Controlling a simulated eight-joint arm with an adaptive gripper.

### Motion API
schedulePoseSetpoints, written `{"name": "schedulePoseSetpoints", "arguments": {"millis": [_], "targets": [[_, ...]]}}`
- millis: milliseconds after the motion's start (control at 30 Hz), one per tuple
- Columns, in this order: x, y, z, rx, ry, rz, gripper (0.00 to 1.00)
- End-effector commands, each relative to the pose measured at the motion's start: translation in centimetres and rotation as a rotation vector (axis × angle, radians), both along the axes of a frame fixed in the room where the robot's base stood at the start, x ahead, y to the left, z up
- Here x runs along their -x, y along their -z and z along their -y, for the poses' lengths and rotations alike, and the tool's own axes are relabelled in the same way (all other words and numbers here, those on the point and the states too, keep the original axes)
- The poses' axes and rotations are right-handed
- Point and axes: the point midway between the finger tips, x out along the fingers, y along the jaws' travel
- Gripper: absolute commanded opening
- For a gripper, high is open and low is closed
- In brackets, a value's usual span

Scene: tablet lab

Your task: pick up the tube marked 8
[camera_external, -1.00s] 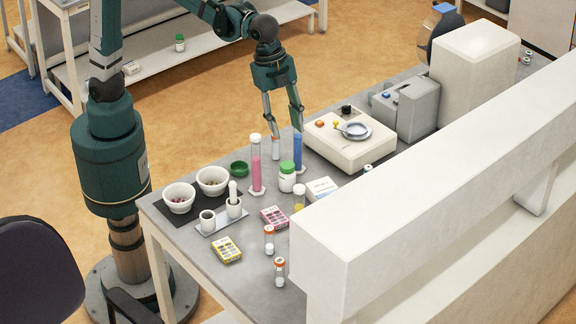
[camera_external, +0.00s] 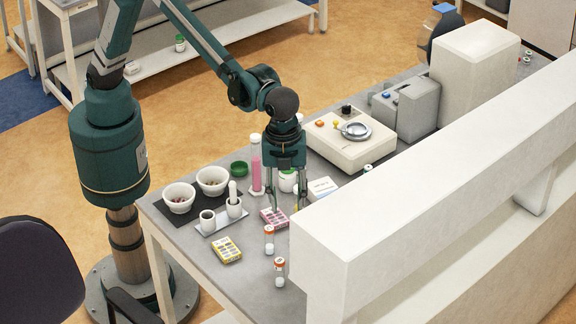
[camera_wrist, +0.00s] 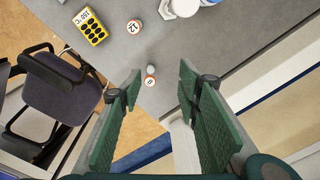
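Two orange-capped tubes stand on the grey table's near part. One tube (camera_external: 269,240) is beside the yellow pack; its cap reads 12 in the wrist view (camera_wrist: 134,27). The other tube (camera_external: 280,271) stands nearer the front and also shows in the wrist view (camera_wrist: 150,80). The mark on its cap is too small to read surely; it may be 8. My gripper (camera_external: 288,200) is open and empty, above the table behind these tubes. In the wrist view my gripper (camera_wrist: 160,85) has its fingers wide apart, with the second tube seen between their tips.
The yellow pack (camera_external: 227,250) and a pink pack (camera_external: 273,218) lie nearby. A pink cylinder (camera_external: 256,170) and a green-capped bottle (camera_external: 287,182) stand behind, the bottle partly hidden by my gripper. A raised white shelf (camera_external: 400,200) borders the table on the right.

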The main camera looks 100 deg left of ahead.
Motion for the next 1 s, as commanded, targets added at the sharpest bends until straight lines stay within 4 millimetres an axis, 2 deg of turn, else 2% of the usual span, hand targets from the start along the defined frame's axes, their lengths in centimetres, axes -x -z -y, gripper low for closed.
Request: {"name": "schedulePoseSetpoints", "arguments": {"millis": [100, 433, 600, 733, 833, 1000], "targets": [[0.3, 1.2, 2.7, -0.013, 0.051, -0.013, 0.34], [1.4, 4.0, 7.5, -0.038, 0.149, -0.039, 0.34], [1.4, 8.0, 7.4, -0.039, 0.150, -0.040, 0.34], [1.4, 10.4, 7.4, -0.038, 0.149, -0.040, 0.34], [1.4, 11.5, 7.4, -0.038, 0.149, -0.040, 0.34], [1.4, 12.0, 7.3, -0.038, 0.149, -0.040, 0.34]]}}
